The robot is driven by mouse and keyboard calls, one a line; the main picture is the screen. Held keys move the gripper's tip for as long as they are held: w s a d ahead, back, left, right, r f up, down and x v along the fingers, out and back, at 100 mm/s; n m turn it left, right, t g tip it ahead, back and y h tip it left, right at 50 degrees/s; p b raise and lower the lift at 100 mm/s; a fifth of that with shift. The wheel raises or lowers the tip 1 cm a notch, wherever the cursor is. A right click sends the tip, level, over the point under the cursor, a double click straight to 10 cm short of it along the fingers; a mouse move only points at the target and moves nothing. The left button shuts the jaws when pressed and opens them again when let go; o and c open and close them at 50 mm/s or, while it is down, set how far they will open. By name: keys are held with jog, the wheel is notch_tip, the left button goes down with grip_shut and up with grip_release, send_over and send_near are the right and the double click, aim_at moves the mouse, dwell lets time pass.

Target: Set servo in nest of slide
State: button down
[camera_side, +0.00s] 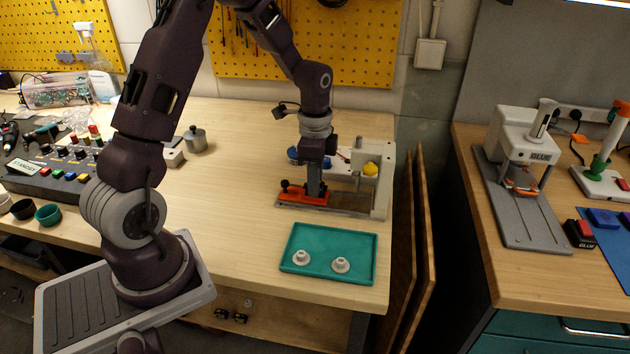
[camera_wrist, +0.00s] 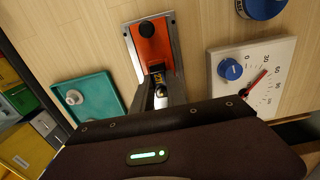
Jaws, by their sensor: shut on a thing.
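The orange slide (camera_side: 292,195) with a black knob lies on a grey rail on the bench. It shows in the wrist view (camera_wrist: 150,48), its knob end away from my gripper. My gripper (camera_side: 316,197) points down at the right part of the slide. It is shut on the servo (camera_wrist: 159,88), a small dark body with a yellowish label and a pale part, seen between the fingers in the wrist view. In the side view the fingers hide the servo. The nest is covered by the fingers and servo, so I cannot tell whether the servo is seated.
A dial panel (camera_wrist: 262,78) with a blue knob is beside the slide. A green tray (camera_side: 310,279) holds two white round parts. Bench left of the slide is clear.

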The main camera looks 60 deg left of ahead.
jog(key=shift+f, duration=0.1)
dwell(0.6)
jog(key=c, duration=1.3)
grip_release()
jog(key=shift+o, duration=0.2)
jog(key=shift+r, duration=3.5)
